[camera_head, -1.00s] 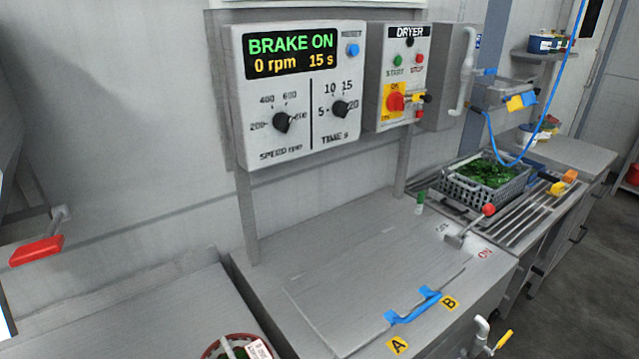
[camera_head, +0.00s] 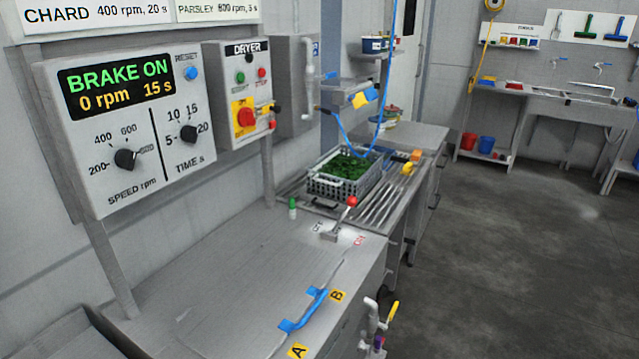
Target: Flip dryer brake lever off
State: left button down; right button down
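The dryer brake lever (camera_head: 343,215) stands on the far right part of the dryer's steel top, a metal arm with a red ball knob tilted up to the right. A red label (camera_head: 359,240) lies to the right of its base and a grey label to the left; both are too small to read surely. The display (camera_head: 118,87) on the control panel reads BRAKE ON, 0 rpm, 15 s. Neither of my grippers shows in the head view.
The dryer lid has a blue handle (camera_head: 303,311) between yellow tags A and B. A small green-capped bottle (camera_head: 292,208) stands left of the lever. Behind is a grey crate of greens (camera_head: 345,174) on a slatted drainer. A blue hose hangs above it. Open floor lies to the right.

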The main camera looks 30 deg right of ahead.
aim_at(351, 201)
jog(key=z, duration=1.3)
